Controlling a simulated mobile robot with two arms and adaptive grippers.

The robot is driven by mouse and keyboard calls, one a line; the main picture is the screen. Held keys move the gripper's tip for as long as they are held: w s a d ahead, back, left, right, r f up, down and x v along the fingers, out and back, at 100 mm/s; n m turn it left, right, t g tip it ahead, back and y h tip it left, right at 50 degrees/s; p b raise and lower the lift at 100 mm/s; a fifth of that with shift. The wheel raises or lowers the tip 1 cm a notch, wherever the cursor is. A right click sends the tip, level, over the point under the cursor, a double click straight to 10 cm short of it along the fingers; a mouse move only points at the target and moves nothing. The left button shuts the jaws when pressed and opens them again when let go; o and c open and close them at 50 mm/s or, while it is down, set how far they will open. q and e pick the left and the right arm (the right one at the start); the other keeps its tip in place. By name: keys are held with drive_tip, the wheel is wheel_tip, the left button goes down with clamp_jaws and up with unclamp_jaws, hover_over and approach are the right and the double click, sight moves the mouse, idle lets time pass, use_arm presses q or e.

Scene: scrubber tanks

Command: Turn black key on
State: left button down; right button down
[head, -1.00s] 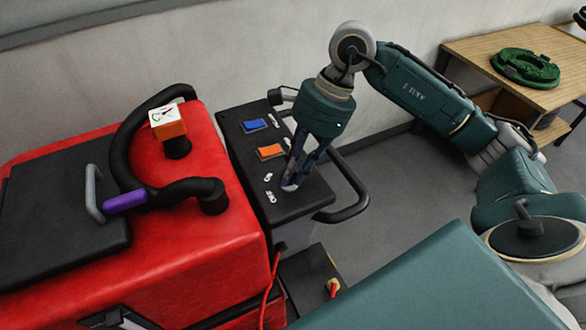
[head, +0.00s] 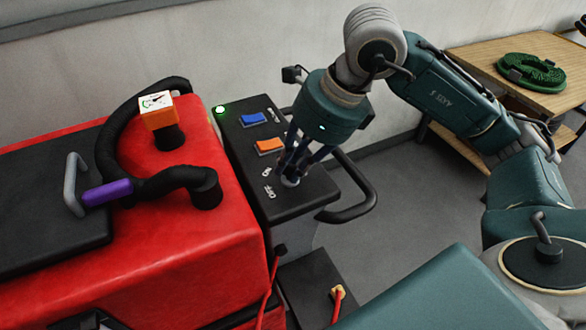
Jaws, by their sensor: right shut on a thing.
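The black control panel (head: 300,200) stands at the right side of the red scrubber tank (head: 215,255). It carries a blue switch (head: 254,118), an orange switch (head: 269,146) and white lettering near its front end. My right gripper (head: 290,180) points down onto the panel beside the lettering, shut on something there. The black key is hidden by the fingers and cannot be made out. A green light (head: 220,109) glows at the panel's far left corner. My left gripper is not in view.
A gauge on an orange block (head: 158,110), black hoses and a purple-gripped handle (head: 106,192) are on the red tank. A black rail (head: 352,198) curves off the panel's right side. A wooden table (head: 510,75) with a coiled green hose (head: 531,72) stands at the back right.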

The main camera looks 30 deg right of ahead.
drive_tip(key=shift+a+m+t+h+b, duration=0.1)
drive_tip(key=shift+m+t+h+b, duration=0.3)
drive_tip(key=shift+m, duration=1.2)
drive_tip(key=c, duration=1.6)
unclamp_jaws()
drive_tip(key=shift+c, duration=0.2)
drive_tip(key=shift+r, duration=0.15)
drive_tip(key=v, duration=1.2)
